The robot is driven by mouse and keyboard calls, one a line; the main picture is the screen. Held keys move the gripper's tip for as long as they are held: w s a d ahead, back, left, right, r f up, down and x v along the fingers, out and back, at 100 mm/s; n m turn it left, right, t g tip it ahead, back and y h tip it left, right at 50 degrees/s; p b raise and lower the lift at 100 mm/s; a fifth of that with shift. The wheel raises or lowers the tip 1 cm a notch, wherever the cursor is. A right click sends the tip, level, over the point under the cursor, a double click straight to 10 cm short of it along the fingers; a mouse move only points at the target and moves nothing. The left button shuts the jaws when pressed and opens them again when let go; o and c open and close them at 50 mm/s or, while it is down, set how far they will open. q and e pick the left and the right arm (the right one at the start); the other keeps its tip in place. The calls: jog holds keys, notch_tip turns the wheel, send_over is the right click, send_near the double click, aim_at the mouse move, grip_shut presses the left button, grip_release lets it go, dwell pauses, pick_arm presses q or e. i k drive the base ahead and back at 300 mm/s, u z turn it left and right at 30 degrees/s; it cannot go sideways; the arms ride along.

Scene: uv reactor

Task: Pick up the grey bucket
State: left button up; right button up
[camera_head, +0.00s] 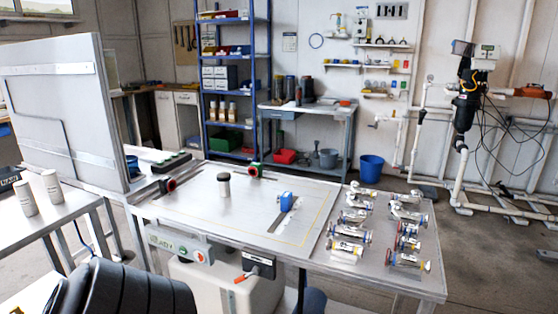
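A blue bucket (371,169) stands on the floor to the right of that workbench. Neither gripper is in view. A black ribbed part, which seems to be my own arm, fills the bottom left.
Blue shelves (268,60) stand behind. Piping (457,180) is at right. Grey floor (480,255) shows at right.

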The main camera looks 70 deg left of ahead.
aim_at(329, 156)
jog(key=i, duration=3.45)
jog(key=u, duration=2.15)
jog(key=i, duration=3.65)
jog(key=z, duration=0.05)
